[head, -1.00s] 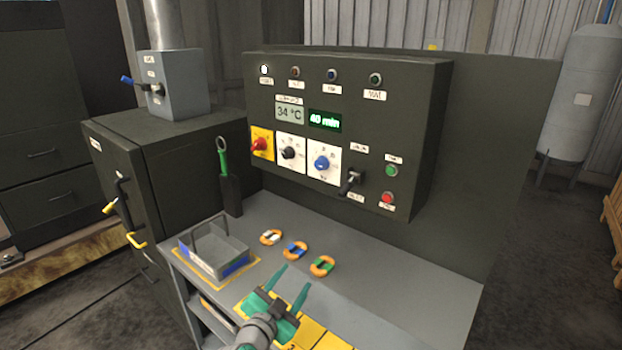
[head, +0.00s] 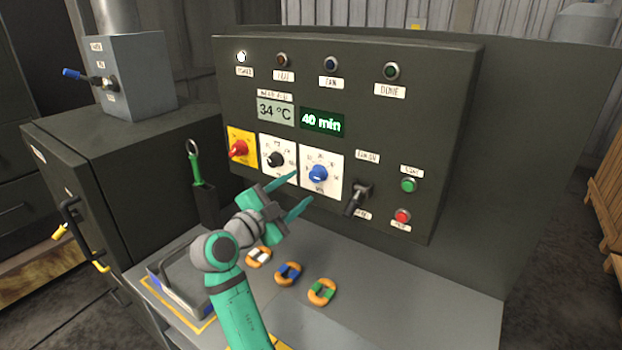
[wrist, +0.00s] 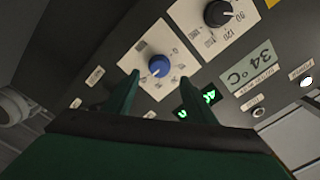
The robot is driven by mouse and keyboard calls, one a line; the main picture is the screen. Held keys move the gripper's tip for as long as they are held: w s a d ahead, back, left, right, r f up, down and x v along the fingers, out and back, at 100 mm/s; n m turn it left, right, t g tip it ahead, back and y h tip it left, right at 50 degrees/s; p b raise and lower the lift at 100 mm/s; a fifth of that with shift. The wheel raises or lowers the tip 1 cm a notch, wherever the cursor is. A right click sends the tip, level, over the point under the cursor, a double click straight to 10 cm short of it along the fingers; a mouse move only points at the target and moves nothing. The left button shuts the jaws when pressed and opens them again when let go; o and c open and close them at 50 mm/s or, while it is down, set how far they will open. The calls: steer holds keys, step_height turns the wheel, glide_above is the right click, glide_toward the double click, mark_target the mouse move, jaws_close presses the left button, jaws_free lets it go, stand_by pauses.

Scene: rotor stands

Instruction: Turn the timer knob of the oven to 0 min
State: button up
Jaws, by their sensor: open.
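The oven's control panel (head: 440,90) carries a blue knob (head: 318,173) on a white dial plate, below a green display (head: 322,121) reading 40 min. The blue knob also shows in the wrist view (wrist: 158,66), ahead of and between my fingertips. My gripper (head: 304,192) is open and empty, in front of the panel, its fingers pointing at the blue knob's plate. It appears apart from the knob. The knob's exact pointer angle is too small to read.
A black knob (head: 275,159) and a red knob (head: 238,149) sit left of the blue knob. A black lever (head: 358,197), green button (head: 408,185) and red button (head: 402,216) are to its right.

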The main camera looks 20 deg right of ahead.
mark_target(314, 177)
steer(key=x, duration=0.6)
steer(key=shift+w+d, duration=0.1)
steer(key=shift+d, duration=0.25)
steer(key=c, duration=1)
